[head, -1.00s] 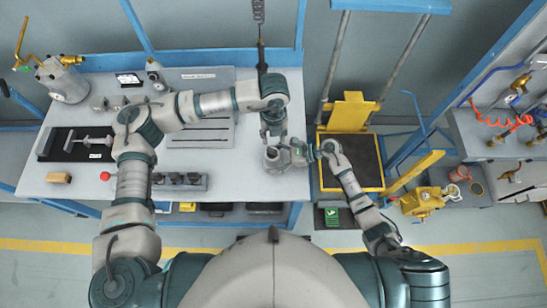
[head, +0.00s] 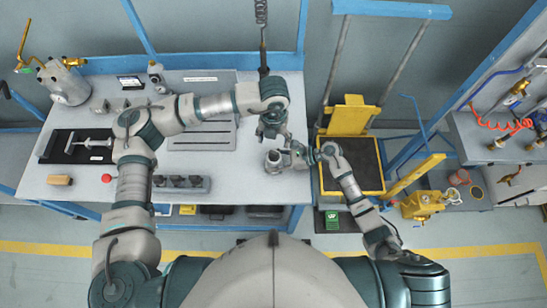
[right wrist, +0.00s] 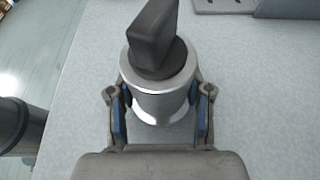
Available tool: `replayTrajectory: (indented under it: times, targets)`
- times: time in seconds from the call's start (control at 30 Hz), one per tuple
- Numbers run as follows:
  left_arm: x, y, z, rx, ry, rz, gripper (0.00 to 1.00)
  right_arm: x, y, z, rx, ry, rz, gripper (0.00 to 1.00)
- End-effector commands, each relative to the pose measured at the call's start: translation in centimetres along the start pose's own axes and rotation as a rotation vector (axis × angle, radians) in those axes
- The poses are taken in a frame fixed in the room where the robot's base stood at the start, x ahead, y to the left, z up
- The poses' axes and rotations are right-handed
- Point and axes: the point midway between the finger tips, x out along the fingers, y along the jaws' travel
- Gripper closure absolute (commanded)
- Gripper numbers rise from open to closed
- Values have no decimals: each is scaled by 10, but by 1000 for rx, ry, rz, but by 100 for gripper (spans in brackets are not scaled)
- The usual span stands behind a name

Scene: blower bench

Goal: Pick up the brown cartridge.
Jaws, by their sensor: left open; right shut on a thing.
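A small tan-brown block (head: 60,180), the only brown piece I make out on the bench, lies near its front left. I cannot tell for certain that it is the cartridge. Both grippers are far to its right. My right gripper (head: 284,161) is shut around a silver cylinder (head: 272,167) at the bench's right end. In the right wrist view the fingers (right wrist: 160,108) flank this cylinder, and a dark grey knob (right wrist: 153,38) sits on top. My left gripper (head: 270,131) is open and empty, just behind and apart from the cylinder.
The pale bench (head: 235,175) has a black tray (head: 80,147) with a silver T-shaped part at left, a red ball-shaped knob (head: 107,178) and a row of dark sockets (head: 180,183) in front. A yellow-framed cart (head: 352,180) stands right of the bench.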

Motion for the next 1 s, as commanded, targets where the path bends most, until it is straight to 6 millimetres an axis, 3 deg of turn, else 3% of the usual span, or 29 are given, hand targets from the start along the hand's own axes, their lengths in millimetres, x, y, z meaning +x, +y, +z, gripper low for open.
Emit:
replayTrajectory:
  times: [0.03,1.0]
  targets:
    - [0,0,0,113,0,0,31,0,2,-8,7,15,5,93]
    - [-17,3,2,2725,-1,0,31,1,4,-11,12,19,9,93]
